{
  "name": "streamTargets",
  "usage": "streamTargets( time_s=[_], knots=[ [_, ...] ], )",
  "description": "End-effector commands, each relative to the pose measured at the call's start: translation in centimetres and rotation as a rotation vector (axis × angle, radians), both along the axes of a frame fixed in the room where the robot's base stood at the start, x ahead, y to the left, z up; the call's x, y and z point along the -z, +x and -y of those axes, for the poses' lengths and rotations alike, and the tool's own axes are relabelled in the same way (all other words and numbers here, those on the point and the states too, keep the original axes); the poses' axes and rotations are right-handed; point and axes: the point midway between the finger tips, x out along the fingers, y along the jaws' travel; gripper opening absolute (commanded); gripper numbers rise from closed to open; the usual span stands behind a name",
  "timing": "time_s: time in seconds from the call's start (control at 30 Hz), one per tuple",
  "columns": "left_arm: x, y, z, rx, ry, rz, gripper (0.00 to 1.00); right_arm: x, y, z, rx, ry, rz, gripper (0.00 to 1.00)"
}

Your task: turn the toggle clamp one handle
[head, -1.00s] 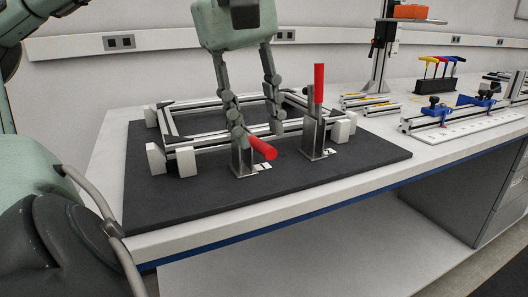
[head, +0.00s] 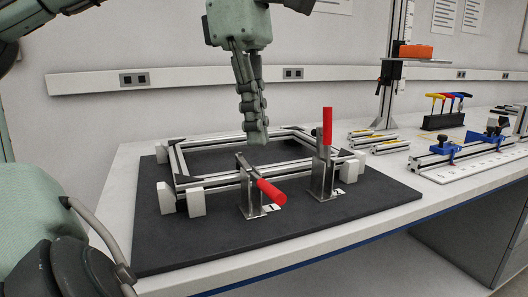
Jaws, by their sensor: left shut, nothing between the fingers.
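Two toggle clamps stand at the front of an aluminium frame. The left clamp (head: 250,198) has its red handle (head: 271,191) lowered, pointing forward and to the right. The right clamp (head: 322,178) has its red handle (head: 327,127) standing upright. White labels lie beside their bases, too small to read, so I cannot tell which clamp is number one. My left gripper (head: 257,138) points down above the frame, behind and above the left clamp's handle. Its fingers are together, empty, and appear clear of both clamps. My right gripper is not in view.
The aluminium frame (head: 212,185) rests with white blocks on a dark mat (head: 300,218) on the white bench. To the right are colored hex keys (head: 446,99), a fixture with blue clamps (head: 446,150) and a stand with an orange block (head: 415,51). The mat's front is clear.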

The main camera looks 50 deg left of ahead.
Motion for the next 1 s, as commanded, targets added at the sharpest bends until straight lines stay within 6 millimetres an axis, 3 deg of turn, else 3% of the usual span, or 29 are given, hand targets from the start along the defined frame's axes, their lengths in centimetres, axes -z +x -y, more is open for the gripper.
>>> streamTargets(
  time_s=[0.03, 0.3, 0.5, 0.6, 0.77, 1.0],
  knots=[
    [-0.9, 0.1, -0.4, -0.197, -0.024, -0.052, 0.0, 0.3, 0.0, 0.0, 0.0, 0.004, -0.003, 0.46],
    [-4.3, 0.5, -2.3, -1.29, -0.116, -0.337, 0.0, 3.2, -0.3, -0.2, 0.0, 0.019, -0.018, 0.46],
    [-6.6, 0.9, -3.5, -1.936, -0.14, -0.506, 0.0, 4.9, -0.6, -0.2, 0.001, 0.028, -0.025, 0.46],
    [-7.3, 1.0, -3.9, -2.123, -0.144, -0.558, 0.0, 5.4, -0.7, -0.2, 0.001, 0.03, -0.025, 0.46],
    [-7.3, 1.0, -4.0, -2.24, -0.144, -0.592, 0.0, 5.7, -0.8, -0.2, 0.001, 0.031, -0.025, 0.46],
    [-4.1, 0.9, -2.8, -2.24, -0.141, -0.593, 0.0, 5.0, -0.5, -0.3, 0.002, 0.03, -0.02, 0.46]
  ],
)
